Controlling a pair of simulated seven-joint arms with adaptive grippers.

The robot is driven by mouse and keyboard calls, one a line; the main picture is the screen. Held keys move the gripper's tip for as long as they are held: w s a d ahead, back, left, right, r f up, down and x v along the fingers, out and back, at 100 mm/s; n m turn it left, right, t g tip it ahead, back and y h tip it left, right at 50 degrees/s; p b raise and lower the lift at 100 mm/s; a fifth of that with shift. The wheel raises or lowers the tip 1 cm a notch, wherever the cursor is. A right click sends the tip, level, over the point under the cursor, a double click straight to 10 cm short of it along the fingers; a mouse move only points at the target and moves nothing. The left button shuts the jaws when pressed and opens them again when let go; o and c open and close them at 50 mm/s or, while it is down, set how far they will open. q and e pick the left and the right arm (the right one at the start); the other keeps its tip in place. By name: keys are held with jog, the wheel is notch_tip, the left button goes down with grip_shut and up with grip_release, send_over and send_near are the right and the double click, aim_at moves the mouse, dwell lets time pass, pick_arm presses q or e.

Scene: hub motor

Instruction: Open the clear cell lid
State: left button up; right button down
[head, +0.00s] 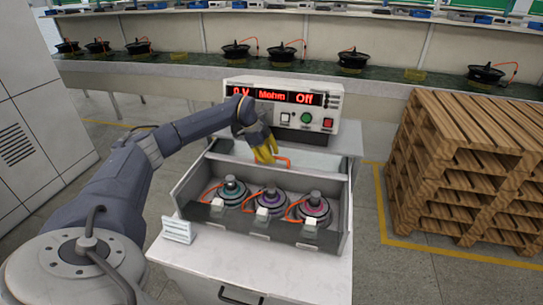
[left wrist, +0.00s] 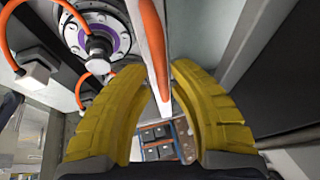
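My left gripper (head: 265,152) has yellow fingers and is at the rear of the grey test cell (head: 345,215), beside an orange handle (head: 283,161). In the left wrist view the orange handle (left wrist: 154,50) runs between the two spread fingers (left wrist: 158,72), with a gap visible on the right side. The fingers are not closed on it. The clear lid's pane is hard to make out, so I cannot tell its exact position. Three round hub motors, such as the purple-ringed one (head: 270,200), sit inside the cell. My right gripper is not in view.
A white tester (head: 270,118) with red displays, reading "Off" at right, stands behind the cell. A small white card (head: 177,230) is at the cell's front left. Stacked wooden pallets (head: 470,165) stand at the right. A cabinet (head: 35,100) stands at the left.

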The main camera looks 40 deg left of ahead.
pick_arm(q)
jog(key=shift+o, duration=1.3)
jog(key=shift+r, duration=0.15)
jog(key=shift+a, duration=0.1)
jog(key=shift+r, duration=0.1)
jog(key=v, duration=1.1)
jog(key=shift+s+r, duration=0.25)
jog(key=shift+r, duration=0.1)
